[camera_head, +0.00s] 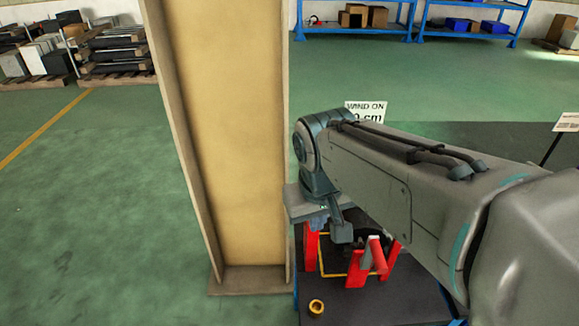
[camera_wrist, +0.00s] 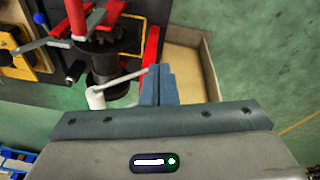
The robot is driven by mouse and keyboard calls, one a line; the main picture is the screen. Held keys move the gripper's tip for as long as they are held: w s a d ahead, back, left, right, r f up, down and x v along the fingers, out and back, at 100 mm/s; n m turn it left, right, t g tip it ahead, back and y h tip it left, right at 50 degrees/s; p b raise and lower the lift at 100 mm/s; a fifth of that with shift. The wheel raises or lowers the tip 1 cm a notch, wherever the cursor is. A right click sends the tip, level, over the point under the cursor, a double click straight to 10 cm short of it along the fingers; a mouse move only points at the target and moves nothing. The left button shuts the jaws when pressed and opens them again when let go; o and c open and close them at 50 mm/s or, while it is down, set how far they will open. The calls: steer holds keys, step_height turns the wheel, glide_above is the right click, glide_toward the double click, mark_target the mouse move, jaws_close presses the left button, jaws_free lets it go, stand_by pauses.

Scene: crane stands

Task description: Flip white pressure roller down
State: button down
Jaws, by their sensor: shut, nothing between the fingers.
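In the wrist view, the white pressure roller (camera_wrist: 96,98) is a short white cylinder at the lower edge of the dark winch drum (camera_wrist: 103,58). A thin pale rod runs from it up and right, ending close to my fingertips. My gripper (camera_wrist: 160,72) is shut and empty, right of the roller and drum; I cannot tell whether it touches the rod. In the head view, the red-framed winch (camera_head: 357,268) stands on a dark table below my arm, and its roller cannot be made out there. My arm partly hides the winch.
A tall beige column (camera_head: 225,130) stands close left of the winch, its base (camera_head: 250,281) beside the table. A small yellow ring (camera_head: 316,308) lies on the table's front left. A sign (camera_head: 367,110) stands behind my arm. Green floor is open at left.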

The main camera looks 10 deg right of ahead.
steer(key=w+a+r+h, duration=0.2)
steer(key=w+a+r, duration=0.1)
steer(key=w, duration=0.4)
steer(key=w+a+r+n+g+h, duration=0.1)
steer(key=w+a+r, duration=0.1)
steer(key=w+a, duration=0.2)
steer(key=w, duration=0.3)
steer(key=shift+w+a+r+n+g+h, duration=0.3)
steer(key=shift+w+a+r+h, duration=0.05)
steer(key=shift+r+h, duration=0.05)
steer(key=shift+f, duration=0.1)
steer(key=w+d+f+p, duration=0.1)
steer(key=d+f+p, duration=0.1)
steer(key=d+f, duration=0.6)
steer(key=shift+f, duration=0.4)
steer(key=shift+w, duration=0.1)
